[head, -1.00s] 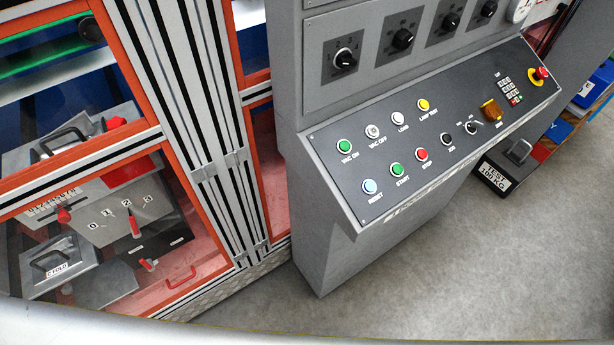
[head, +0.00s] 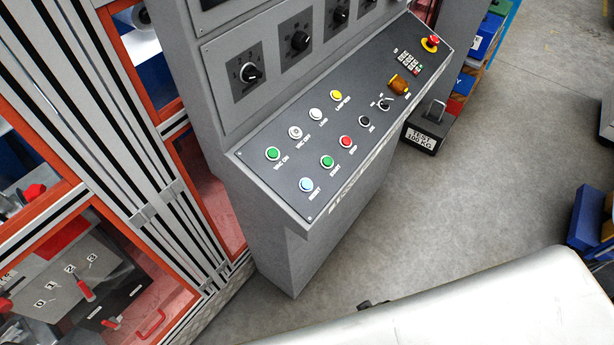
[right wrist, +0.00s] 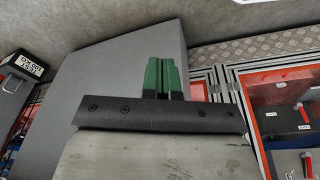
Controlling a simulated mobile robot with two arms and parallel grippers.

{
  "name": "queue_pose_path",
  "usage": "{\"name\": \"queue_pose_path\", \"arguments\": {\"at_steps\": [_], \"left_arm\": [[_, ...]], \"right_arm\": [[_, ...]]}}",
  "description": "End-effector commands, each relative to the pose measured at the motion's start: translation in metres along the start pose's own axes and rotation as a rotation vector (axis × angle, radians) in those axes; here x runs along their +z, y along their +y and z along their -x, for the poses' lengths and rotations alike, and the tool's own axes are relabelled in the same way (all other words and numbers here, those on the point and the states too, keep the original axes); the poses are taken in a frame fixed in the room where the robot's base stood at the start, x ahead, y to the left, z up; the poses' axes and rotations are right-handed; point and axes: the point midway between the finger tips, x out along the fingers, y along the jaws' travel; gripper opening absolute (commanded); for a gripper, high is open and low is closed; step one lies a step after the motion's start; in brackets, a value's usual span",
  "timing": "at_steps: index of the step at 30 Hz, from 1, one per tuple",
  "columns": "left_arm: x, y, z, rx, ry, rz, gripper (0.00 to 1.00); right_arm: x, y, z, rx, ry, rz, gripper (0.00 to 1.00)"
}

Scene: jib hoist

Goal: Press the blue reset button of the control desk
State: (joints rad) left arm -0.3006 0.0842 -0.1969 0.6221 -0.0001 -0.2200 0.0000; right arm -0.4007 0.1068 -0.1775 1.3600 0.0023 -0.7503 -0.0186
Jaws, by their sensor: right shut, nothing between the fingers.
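The blue reset button (head: 306,184) sits at the lower left corner of the sloping panel of the control desk (head: 262,176) in the head view. It is pale blue with the label RESET below it. The green START button (head: 327,161) is beside it and the green VAC ON button (head: 273,153) is above left. My right gripper (right wrist: 161,76) shows in the right wrist view with its green fingers together and empty. The grey body of the desk (right wrist: 115,70) seems to stand behind it there. Neither gripper shows in the head view, and nothing touches the button.
An orange-framed enclosure (head: 160,215) stands close at the left of the desk. A test weight (head: 425,135) stands on the floor beyond the desk. Blue bins (head: 590,217) are at the right edge. The grey floor (head: 470,190) right of the desk is clear.

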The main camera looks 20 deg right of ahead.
Motion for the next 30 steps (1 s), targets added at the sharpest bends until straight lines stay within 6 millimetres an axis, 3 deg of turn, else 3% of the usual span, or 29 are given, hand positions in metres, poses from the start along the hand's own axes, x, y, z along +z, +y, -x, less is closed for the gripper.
{"name": "queue_pose_path", "arguments": {"at_steps": [1, 6, 10, 14, 18, 21, 24, 30], "left_arm": [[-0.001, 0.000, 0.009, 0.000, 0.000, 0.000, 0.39], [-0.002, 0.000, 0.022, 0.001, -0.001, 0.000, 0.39], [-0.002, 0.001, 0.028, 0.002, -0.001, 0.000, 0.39], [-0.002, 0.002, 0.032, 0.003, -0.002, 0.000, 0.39], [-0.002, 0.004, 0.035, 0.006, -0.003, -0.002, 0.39], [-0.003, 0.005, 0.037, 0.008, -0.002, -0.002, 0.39], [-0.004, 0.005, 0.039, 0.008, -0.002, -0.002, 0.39], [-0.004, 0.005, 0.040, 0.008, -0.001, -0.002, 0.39]], "right_arm": [[-0.024, 0.002, 0.033, 0.002, 0.026, 0.002, 0.00], [-0.082, 0.008, 0.134, 0.013, 0.091, 0.032, 0.00], [-0.140, 0.011, 0.205, 0.045, 0.239, 0.246, 0.00], [-0.213, 0.005, 0.260, 0.146, 0.484, 0.699, 0.00], [-0.280, -0.009, 0.319, 0.398, 0.766, 1.378, 0.00], [-0.301, -0.013, 0.350, 0.612, 0.886, 1.799, 0.00], [-0.308, -0.009, 0.372, 0.807, 0.944, 2.113, 0.00], [-0.307, 0.002, 0.392, 1.043, 0.969, 2.433, 0.00]]}}
